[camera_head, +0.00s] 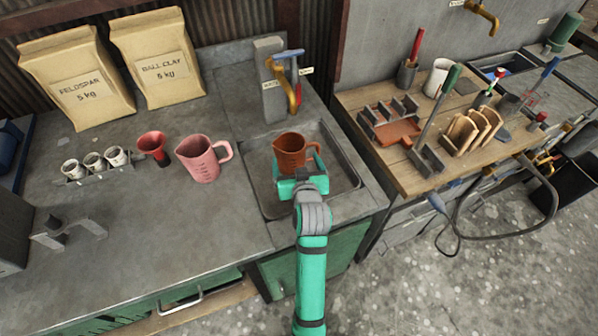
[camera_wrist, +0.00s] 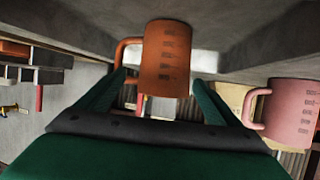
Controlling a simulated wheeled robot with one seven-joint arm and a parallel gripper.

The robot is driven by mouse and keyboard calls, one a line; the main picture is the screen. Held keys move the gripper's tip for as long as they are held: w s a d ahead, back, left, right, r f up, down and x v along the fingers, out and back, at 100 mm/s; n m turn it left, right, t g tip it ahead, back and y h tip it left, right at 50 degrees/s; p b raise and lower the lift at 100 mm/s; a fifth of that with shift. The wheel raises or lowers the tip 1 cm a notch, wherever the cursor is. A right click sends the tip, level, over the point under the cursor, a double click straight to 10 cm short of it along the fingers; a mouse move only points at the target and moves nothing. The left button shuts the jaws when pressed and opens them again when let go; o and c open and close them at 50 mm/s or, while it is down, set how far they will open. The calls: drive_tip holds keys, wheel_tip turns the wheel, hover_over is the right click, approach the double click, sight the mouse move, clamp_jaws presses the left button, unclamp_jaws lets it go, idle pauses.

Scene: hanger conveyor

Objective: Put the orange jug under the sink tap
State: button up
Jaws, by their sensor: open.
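The orange jug (camera_head: 290,152) stands upright in the sink basin (camera_head: 246,172), with its handle toward the right. The brass sink tap (camera_head: 292,97) with a blue lever hangs just behind and above it in the head view; the jug appears close below the spout, but exact alignment is hard to tell. My gripper (camera_head: 298,168) is open at the jug's near side, its teal fingers spread to either side of the jug's lower part. In the wrist view the jug (camera_wrist: 167,58) shows between and beyond the fingertips (camera_wrist: 160,85), without visible clamping.
A pink jug (camera_head: 202,158), a red funnel (camera_head: 153,147) and several small cups stand on the counter (camera_head: 150,235) left of the sink. Two clay bags (camera_head: 77,77) stand behind. A wooden tool bench (camera_head: 390,165) is at right.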

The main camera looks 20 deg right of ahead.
drive_tip(key=v, duration=0.7)
drive_tip(key=shift+a+r, duration=0.1)
drive_tip(key=shift+s+d, duration=0.15)
drive_tip(key=shift+d, duration=0.05)
